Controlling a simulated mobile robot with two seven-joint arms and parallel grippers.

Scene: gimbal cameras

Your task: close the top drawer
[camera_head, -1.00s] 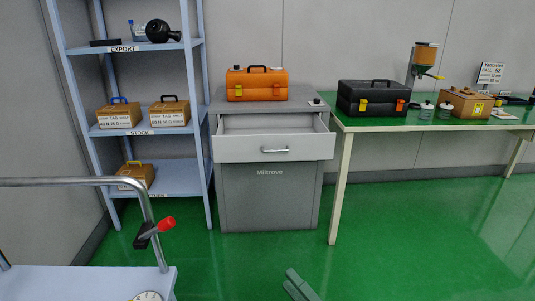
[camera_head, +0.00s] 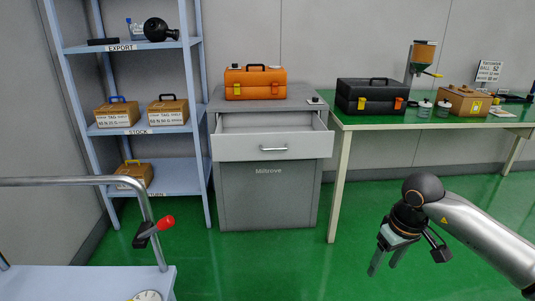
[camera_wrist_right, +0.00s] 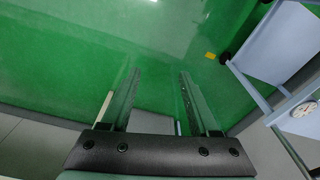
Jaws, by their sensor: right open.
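The top drawer (camera_head: 233,149) of the grey cabinet (camera_head: 270,196) is pulled out, with its inside showing. It has a light front and a silver bar handle (camera_head: 274,148). My right gripper (camera_head: 382,268) is in the lower right of the head view, in front of the green table and to the right of the drawer, apart from it. Its two fingers are spread and point down with nothing between them. It also shows open and empty in the right wrist view (camera_wrist_right: 160,80), over the green floor. My left gripper is not in view.
An orange toolbox (camera_head: 256,84) stands on the cabinet top. A blue shelf rack (camera_head: 206,100) stands left and a green table (camera_head: 440,122) right. A cart (camera_head: 70,284) with a rail is at lower left. The floor before the cabinet is clear.

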